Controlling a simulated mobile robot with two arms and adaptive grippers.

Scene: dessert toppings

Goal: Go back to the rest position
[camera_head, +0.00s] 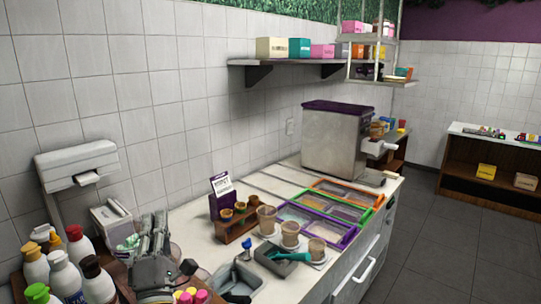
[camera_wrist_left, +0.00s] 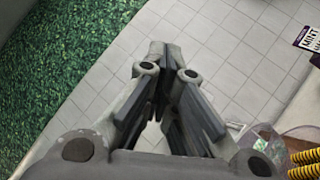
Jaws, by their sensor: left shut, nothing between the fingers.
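My left gripper (camera_head: 155,240) is at the lower left in the head view. It points upward above the counter, between the sauce bottles and the cup rack. In the left wrist view the gripper's fingers (camera_wrist_left: 163,60) come together at their tips, with nothing between them. Behind them are white wall tiles and green wall foliage. My right gripper is not in view.
Several sauce bottles (camera_head: 67,275) stand at the lower left. A wooden holder (camera_head: 235,228) with cups sits right of my left gripper. Topping trays (camera_head: 321,228) in coloured frames and a steel machine (camera_head: 337,140) stand farther along the counter. The grey floor (camera_head: 450,250) at right is clear.

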